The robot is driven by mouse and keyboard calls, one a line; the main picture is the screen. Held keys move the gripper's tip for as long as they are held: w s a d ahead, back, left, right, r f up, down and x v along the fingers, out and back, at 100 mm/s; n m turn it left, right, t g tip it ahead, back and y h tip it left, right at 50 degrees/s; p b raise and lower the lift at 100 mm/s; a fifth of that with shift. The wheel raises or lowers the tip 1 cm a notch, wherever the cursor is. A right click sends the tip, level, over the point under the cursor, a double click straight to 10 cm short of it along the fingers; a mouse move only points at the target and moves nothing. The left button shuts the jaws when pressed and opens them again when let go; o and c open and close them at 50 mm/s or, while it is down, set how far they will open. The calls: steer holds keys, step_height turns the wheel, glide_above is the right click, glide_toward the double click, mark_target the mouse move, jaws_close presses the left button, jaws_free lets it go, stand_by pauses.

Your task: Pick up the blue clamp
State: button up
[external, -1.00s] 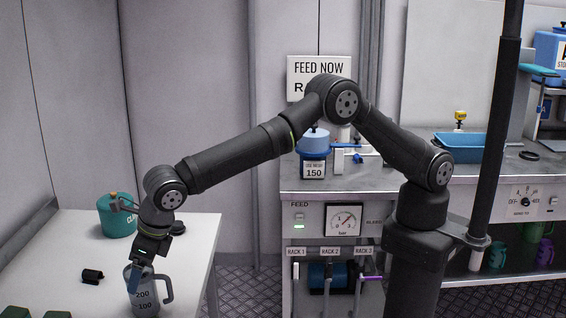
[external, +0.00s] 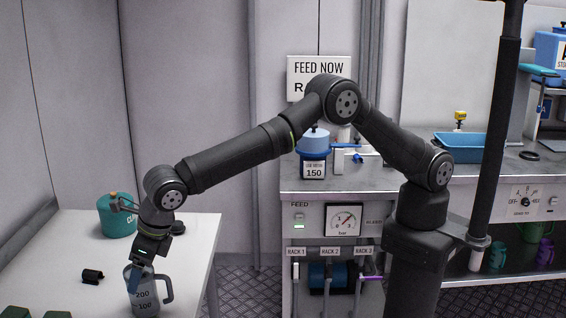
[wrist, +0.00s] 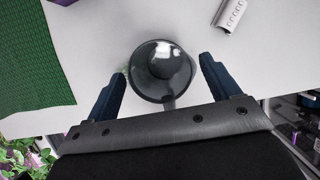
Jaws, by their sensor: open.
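I cannot pick out a blue clamp with certainty. Small blue parts (external: 357,158) show on a white fitting on the back bench, with a blue bar (external: 346,145) above them; I cannot tell whether either is a clamp. My gripper (external: 137,278) points down over the white table at a grey measuring jug (external: 145,299) marked 200 and 100. In the wrist view my gripper (wrist: 162,82) is open, its blue fingers on either side of the jug (wrist: 162,70). Nothing is visibly held. Finger contact with the jug cannot be told.
A teal pot (external: 117,217) and a small black cylinder (external: 92,275) stand or lie on the white table (external: 205,235). A green mat (wrist: 35,60) and a pale slotted piece (wrist: 229,15) flank the jug. A blue-lidded canister (external: 313,150) and blue tray (external: 462,147) are on the bench.

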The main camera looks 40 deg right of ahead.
steer(key=shift+c, duration=0.4)
steer(key=shift+c, duration=0.7)
